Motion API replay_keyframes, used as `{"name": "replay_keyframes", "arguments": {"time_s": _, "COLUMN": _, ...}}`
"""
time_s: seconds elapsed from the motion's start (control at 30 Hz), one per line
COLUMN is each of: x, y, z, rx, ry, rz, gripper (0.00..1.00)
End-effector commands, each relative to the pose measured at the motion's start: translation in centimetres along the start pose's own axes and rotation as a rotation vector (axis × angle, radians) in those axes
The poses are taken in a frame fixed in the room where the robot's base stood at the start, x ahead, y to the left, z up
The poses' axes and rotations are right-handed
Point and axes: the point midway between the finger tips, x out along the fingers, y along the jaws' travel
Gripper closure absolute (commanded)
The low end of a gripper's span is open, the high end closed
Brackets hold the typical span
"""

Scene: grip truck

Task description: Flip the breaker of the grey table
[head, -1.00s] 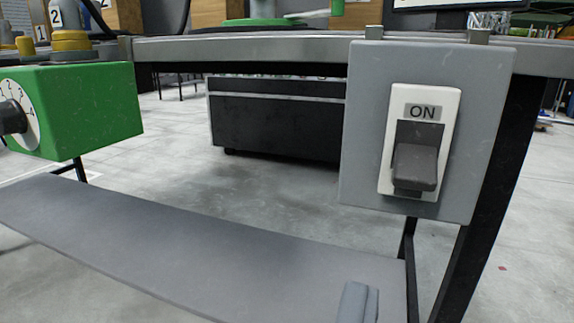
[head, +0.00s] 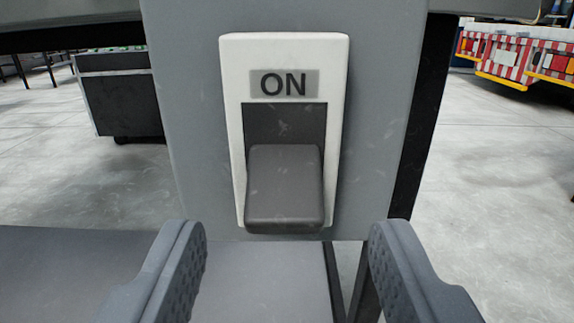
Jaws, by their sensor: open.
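The breaker's dark grey lever (head: 284,188) fills the middle of the head view. It sits in the lower part of its slot, below an ON label (head: 284,84). A white frame (head: 236,130) surrounds it, mounted on a grey plate (head: 190,110) on the table. My gripper (head: 287,240) is open and empty. Its two fingers show at the bottom, one left and one right of the lever's line, a little lower than the lever in the picture. No contact with the lever shows. I cannot tell the exact distance between them.
A dark table leg (head: 425,110) stands just right of the plate. A grey shelf (head: 70,265) lies low on the left. A black cabinet (head: 120,100) is further back on the left. Red and white striped units (head: 520,55) stand far right, with clear floor before them.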

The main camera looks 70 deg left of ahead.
Motion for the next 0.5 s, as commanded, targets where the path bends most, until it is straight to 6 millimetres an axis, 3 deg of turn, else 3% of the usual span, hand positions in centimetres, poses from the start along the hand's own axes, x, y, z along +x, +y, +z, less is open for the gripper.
{"name": "replay_keyframes", "arguments": {"time_s": 0.2, "x": 2.2, "y": 0.0, "z": 0.0, "rx": -0.003, "ry": 0.003, "rz": -0.002, "gripper": 0.51}}
{"name": "replay_keyframes", "arguments": {"time_s": 0.5, "x": 3.1, "y": 0.0, "z": -0.1, "rx": -0.002, "ry": 0.002, "rz": 0.0, "gripper": 0.51}}
